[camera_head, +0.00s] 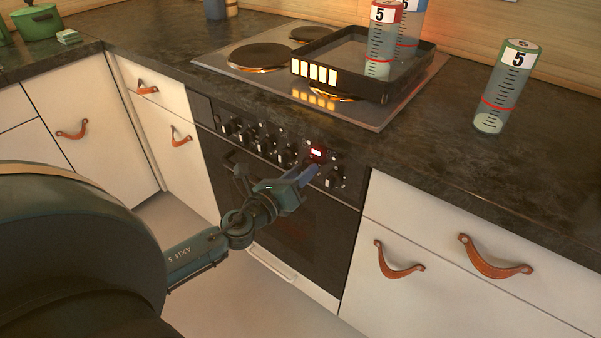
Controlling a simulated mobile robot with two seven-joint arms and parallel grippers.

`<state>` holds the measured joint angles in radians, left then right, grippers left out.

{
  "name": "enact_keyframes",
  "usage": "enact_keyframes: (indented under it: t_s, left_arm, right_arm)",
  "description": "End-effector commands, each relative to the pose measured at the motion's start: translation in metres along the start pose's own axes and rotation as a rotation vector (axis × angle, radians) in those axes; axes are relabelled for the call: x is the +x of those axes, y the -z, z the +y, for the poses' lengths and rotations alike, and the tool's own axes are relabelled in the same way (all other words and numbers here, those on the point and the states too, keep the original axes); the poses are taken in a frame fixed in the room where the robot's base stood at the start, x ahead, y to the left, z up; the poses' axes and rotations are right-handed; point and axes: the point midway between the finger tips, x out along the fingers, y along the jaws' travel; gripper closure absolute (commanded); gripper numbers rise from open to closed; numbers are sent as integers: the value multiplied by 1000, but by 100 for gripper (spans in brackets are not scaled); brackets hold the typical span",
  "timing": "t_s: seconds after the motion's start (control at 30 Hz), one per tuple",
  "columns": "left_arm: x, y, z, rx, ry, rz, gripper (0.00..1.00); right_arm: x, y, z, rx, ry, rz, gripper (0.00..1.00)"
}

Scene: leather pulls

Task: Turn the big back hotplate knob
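The hob (376,122) is set in the dark worktop, with round hotplates (258,56) showing at its left. Below it, the oven's black front panel carries a row of several knobs (262,145) and a small lit red display (318,153). I cannot tell which knob belongs to the big back hotplate. My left gripper (310,174) is at the right part of this row, just below the display and close to the knobs there. Whether it touches a knob, and how far its fingers are apart, cannot be made out. My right gripper is not in view.
A black rectangular tray (400,92) stands on the hob with clear measuring cylinders in it. Another cylinder (500,95) stands on the worktop at right. Cabinet fronts with leather pulls (490,262) flank the oven. Open floor (200,296) lies before it.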

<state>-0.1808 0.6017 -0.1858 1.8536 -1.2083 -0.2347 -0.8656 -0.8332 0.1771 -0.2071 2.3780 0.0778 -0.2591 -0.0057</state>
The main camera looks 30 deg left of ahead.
Motion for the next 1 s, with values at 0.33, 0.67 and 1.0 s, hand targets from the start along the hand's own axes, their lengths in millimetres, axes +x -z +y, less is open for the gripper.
enact_keyframes:
  t_s: [0.33,0.67,1.0]
  left_arm:
    - [0,0,0,-2,0,0,88]
    - [0,1,0,-97,-1,-1,88]
    - [0,1,1,-379,-2,0,88]
  right_arm:
    - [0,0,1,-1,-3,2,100]
    - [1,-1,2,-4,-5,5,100]
    - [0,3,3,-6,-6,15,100]
